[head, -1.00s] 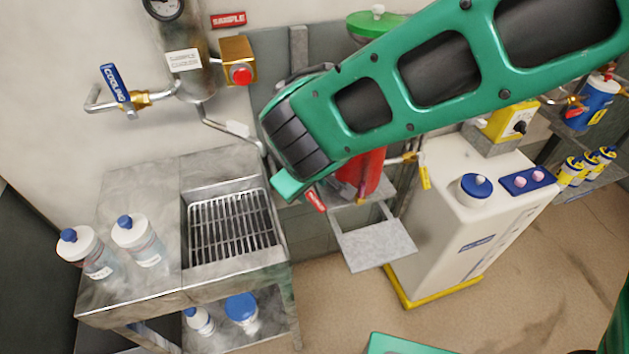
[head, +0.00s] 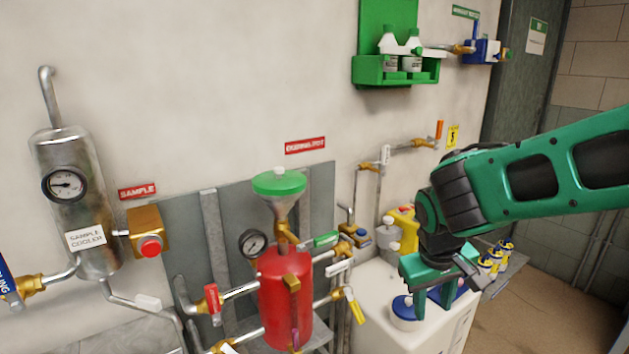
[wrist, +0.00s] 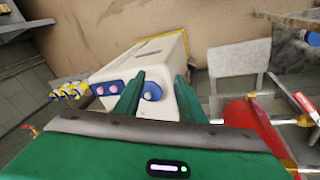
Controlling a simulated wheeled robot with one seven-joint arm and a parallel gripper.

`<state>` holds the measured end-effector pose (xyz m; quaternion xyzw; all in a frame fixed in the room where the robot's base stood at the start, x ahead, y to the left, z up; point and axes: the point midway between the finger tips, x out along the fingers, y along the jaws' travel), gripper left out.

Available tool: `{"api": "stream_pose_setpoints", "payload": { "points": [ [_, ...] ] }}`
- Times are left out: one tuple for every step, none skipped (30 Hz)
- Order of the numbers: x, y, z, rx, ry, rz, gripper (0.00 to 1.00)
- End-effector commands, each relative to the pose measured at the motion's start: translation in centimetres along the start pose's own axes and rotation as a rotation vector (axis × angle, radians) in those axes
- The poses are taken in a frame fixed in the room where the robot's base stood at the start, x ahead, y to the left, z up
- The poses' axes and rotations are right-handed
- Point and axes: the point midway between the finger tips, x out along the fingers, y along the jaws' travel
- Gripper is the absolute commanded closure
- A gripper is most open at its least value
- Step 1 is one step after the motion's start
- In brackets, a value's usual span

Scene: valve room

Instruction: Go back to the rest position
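My gripper (head: 434,303) hangs at the end of my green arm, right of centre in the head view, pointing down over the white dosing cabinet (head: 385,295). Its two green fingers (wrist: 158,93) stand apart in the wrist view, with nothing between them but the cabinet's top and its blue cap (wrist: 151,91) seen beyond. The gripper is open and empty. The head view does not show clearly how high it is above the cabinet.
A red dosing pot (head: 285,300) with a green funnel (head: 279,183) and several valves stands left of my gripper. The sample cooler (head: 77,200) is at far left. A green shelf (head: 397,70) with bottles hangs on the wall. Open floor (head: 530,300) lies at right.

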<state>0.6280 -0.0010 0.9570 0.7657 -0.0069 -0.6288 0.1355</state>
Motion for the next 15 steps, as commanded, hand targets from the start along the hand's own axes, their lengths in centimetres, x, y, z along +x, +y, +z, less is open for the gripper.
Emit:
{"api": "stream_pose_setpoints", "payload": {
  "points": [
    [-0.2,2.6,1.6,0.070,-0.023,-0.002,0.63],
    [-0.3,3.9,2.5,0.106,-0.037,-0.005,0.63],
    [-0.4,5.4,3.9,0.155,-0.058,-0.010,0.63],
    [-0.5,6.5,5.0,0.190,-0.073,-0.014,0.63],
    [-0.7,7.6,6.2,0.228,-0.087,-0.019,0.63],
    [-0.8,8.8,7.7,0.275,-0.106,-0.027,0.63],
    [-0.9,9.6,8.8,0.311,-0.120,-0.033,0.63],
    [-1.1,10.4,10.1,0.347,-0.133,-0.040,0.63],
    [-1.3,11.2,11.7,0.395,-0.150,-0.049,0.63],
    [-1.4,11.8,12.9,0.430,-0.162,-0.058,0.63],
    [-1.6,12.3,14.0,0.464,-0.174,-0.066,0.63],
    [-1.8,12.8,15.6,0.509,-0.188,-0.077,0.63],
    [-1.9,13.1,16.7,0.540,-0.199,-0.086,0.63],
    [-2.1,13.3,17.7,0.569,-0.207,-0.095,0.63],
    [-2.2,13.5,18.9,0.604,-0.218,-0.106,0.63]
  ]
}}
